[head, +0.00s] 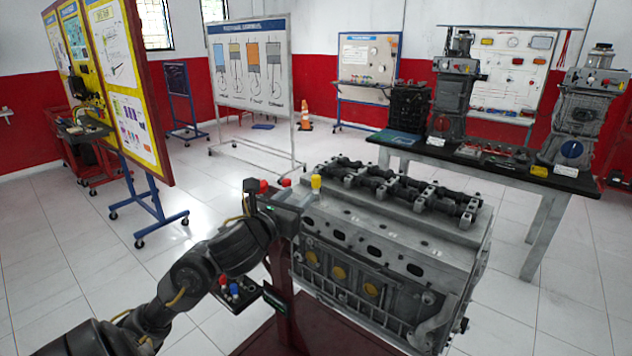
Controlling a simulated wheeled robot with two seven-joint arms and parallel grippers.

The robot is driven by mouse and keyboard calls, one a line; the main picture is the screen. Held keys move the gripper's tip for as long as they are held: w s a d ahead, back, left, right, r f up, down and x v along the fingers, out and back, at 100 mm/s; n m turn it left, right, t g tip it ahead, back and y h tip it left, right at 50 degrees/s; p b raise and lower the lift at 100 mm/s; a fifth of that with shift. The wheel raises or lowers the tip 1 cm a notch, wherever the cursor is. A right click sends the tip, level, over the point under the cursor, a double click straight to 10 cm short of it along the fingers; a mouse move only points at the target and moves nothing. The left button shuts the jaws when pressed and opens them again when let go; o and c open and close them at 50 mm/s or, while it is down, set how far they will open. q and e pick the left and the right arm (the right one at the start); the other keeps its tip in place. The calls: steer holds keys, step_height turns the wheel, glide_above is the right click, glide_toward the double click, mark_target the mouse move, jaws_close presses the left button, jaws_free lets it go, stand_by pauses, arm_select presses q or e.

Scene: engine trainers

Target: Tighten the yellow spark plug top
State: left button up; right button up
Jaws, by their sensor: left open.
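The yellow spark plug top (316,183) stands upright near the back left corner of the grey engine block (375,220). My left gripper (298,196) is at that corner, just left of the yellow top, with its fingers open. It appears close to the top, but I cannot tell whether it touches it. Two red tops, one (264,186) larger and one (285,183) smaller, show beside the gripper. My gripper partly hides what is under them. My right gripper is not in view.
A small dark tray (250,299) with red and blue pieces sits low beside the block, partly behind my left arm. The block is on a dark red stand (290,335). Camshafts (400,188) run along its top. A table (490,166) with engine models stands behind right.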

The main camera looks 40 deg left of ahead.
mark_target(314, 181)
arm_select(q)
steer(key=x, duration=1)
steer(key=shift+w+a+b, duration=0.1)
steer(key=shift+w+b, duration=0.1)
steer(key=shift+b, duration=0.15)
jaws_close()
